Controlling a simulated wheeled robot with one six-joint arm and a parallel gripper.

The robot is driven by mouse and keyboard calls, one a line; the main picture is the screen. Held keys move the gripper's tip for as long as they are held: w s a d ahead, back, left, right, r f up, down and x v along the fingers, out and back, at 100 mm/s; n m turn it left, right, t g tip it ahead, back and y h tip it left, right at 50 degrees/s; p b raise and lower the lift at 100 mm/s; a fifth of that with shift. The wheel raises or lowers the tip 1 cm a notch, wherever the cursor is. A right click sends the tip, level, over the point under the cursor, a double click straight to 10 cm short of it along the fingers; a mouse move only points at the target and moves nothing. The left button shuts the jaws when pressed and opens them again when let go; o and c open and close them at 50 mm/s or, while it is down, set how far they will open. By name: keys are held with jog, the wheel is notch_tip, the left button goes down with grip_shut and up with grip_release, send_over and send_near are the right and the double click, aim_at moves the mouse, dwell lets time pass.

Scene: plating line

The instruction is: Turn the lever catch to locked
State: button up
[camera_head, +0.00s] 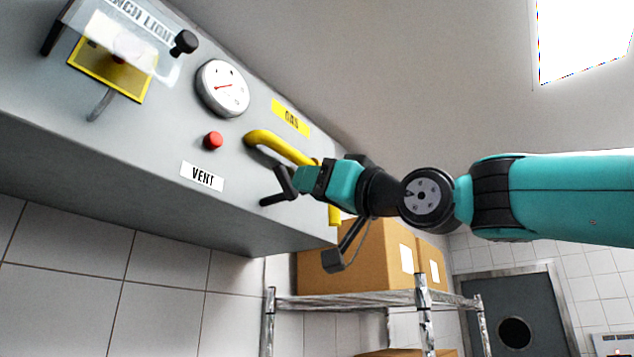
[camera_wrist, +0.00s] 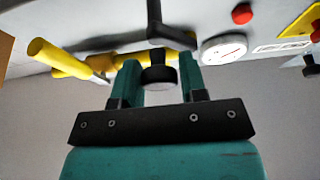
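A black handle with several arms (camera_head: 284,184) stands out from the grey panel beside the yellow pipe (camera_head: 290,148), below the GAS label. It also shows in the wrist view (camera_wrist: 160,30), with a round black knob (camera_wrist: 158,72) in front of it. No part is marked as the lever catch, and no locked mark is readable. My gripper (camera_head: 298,180) is at this handle. In the wrist view its teal fingers (camera_wrist: 160,82) are apart, one on each side of the knob, with a gap visible at the right. The fingertips' contact is not clear.
The panel carries a gauge (camera_head: 222,88), a red button (camera_head: 213,140), a VENT label (camera_head: 202,176) and a clear cover (camera_head: 125,35) with a black knob (camera_head: 185,42). Cardboard boxes (camera_head: 350,265) stand on a metal rack (camera_head: 350,300) below my arm. Open air lies right of the panel.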

jog(key=c, duration=0.5)
jog(key=shift+m, duration=0.5)
jog(key=m+t+h, duration=0.1)
jog(key=m, duration=0.1)
jog(key=m+h+b, duration=0.1)
jog(key=m, duration=0.1)
jog(key=shift+f+t, duration=0.1)
jog(key=shift+t, duration=0.3)
jog(key=m+h, duration=0.1)
jog(key=m, duration=0.2)
jog(key=m+t+h+b, duration=0.1)
jog(key=m+h, duration=0.1)
jog(key=m, duration=0.1)
jog(key=m+h, duration=0.2)
jog(key=m, duration=0.3)
jog(key=shift+w+m, duration=0.1)
jog(key=shift+m, duration=0.3)
jog(key=m+h, duration=0.1)
jog(key=m, duration=0.1)
jog(key=m+g+p, duration=0.1)
jog(key=m, duration=0.2)
jog(key=shift+d+f+m+h+p, duration=0.1)
jog(key=shift+m+h+p, duration=0.2)
jog(key=shift+h, duration=0.1)
